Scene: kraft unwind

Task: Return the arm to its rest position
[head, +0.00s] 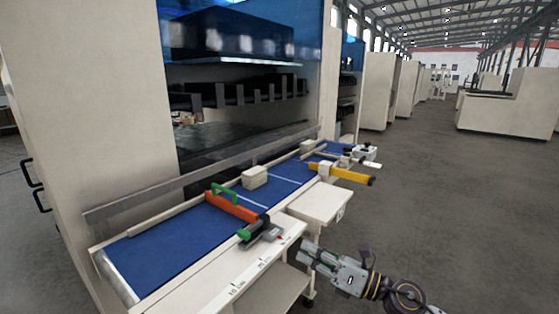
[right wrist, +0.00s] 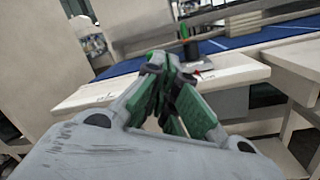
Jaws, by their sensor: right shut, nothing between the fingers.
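My right gripper (head: 306,254) is at the lower middle of the head view, in front of the machine's bench and apart from it. Its fingers also show in the right wrist view (right wrist: 172,62), drawn together with nothing between them. The right arm comes in from the lower right of the head view. My left gripper does not show in either view.
A blue-topped bench (head: 180,243) runs along the machine. An orange bar with a green handle (head: 232,206), a beige block (head: 255,178) and a yellow bar (head: 345,174) lie on it. A dark green-ended device (head: 262,231) sits on the front ledge. Open floor (head: 450,200) lies right.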

